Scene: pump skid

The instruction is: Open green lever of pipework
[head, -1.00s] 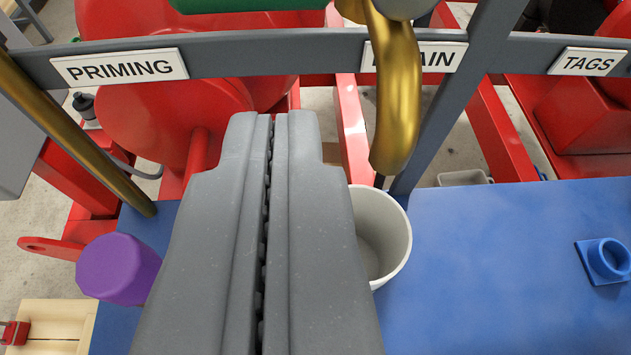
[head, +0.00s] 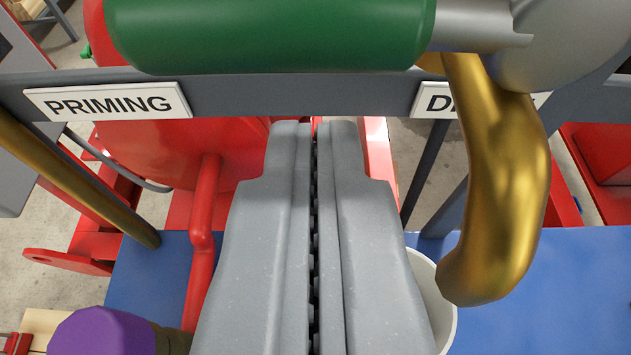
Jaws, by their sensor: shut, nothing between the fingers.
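The green lever (head: 270,32) is a thick green cylinder lying crosswise at the top of the head view. Its right end joins a grey metal stem (head: 475,25) at a grey valve body (head: 570,45). A brass spout (head: 500,180) bends down from that valve. My gripper (head: 315,128) is shut and empty, its fingertips pointing away from the camera. In the picture the tips lie below the green lever and left of the spout, with a gap between them and the lever. The depth of that gap is hard to tell.
A grey rail with a PRIMING label (head: 108,101) and a partly hidden DRAIN label (head: 437,103) crosses behind. A white cup (head: 437,300) stands under the spout on the blue surface (head: 570,300). A purple knob (head: 103,332) is at lower left, a brass pipe (head: 80,180) at left.

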